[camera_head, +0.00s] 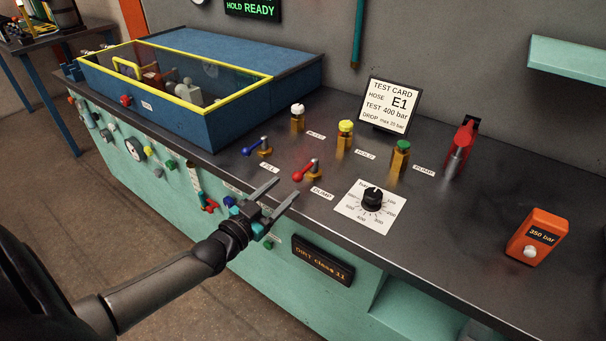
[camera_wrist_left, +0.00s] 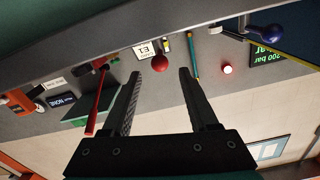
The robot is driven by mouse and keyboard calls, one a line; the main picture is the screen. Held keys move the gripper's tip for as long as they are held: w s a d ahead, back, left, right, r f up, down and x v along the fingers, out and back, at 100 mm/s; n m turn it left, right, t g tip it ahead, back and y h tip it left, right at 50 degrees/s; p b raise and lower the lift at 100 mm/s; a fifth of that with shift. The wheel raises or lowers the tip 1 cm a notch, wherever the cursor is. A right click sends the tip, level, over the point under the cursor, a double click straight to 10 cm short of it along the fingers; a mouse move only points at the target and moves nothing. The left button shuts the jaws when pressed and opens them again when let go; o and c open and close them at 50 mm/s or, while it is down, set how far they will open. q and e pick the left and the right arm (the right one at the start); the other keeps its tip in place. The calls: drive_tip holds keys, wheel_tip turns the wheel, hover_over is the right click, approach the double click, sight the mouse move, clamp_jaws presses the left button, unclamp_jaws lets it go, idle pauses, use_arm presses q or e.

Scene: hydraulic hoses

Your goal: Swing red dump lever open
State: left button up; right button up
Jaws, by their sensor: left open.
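The red dump lever (camera_head: 304,172) is a short red handle with a round knob on a brass valve, behind the DUMP label (camera_head: 321,193). Its knob points toward the bench's front left. My left gripper (camera_head: 286,188) comes in from the front edge, fingers apart and empty, with its tips close to the knob. In the left wrist view, which is turned over, a red ball, the lever's knob (camera_wrist_left: 160,63), shows between the fingertips of the open left gripper (camera_wrist_left: 158,72). I cannot tell whether a finger touches it. My right gripper is not in view.
The blue fill lever (camera_head: 257,147) stands just left of the red one. Brass valves with white, yellow and green caps stand behind. A pressure dial (camera_head: 372,200) lies to the right, then a red-handled pump (camera_head: 461,148) and an orange gauge (camera_head: 537,237). A yellow-rimmed blue box (camera_head: 212,122) fills the left.

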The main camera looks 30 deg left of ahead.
sight(298, 177)
use_arm(q)
drive_tip(key=w, duration=0.3)
drive_tip(key=w+b, duration=0.1)
drive_tip(key=w, duration=0.2)
drive_tip(key=w+b, duration=0.1)
drive_tip(key=w, duration=0.1)
drive_tip(key=shift+w+d, duration=0.4)
clamp_jaws()
idle(1.1)
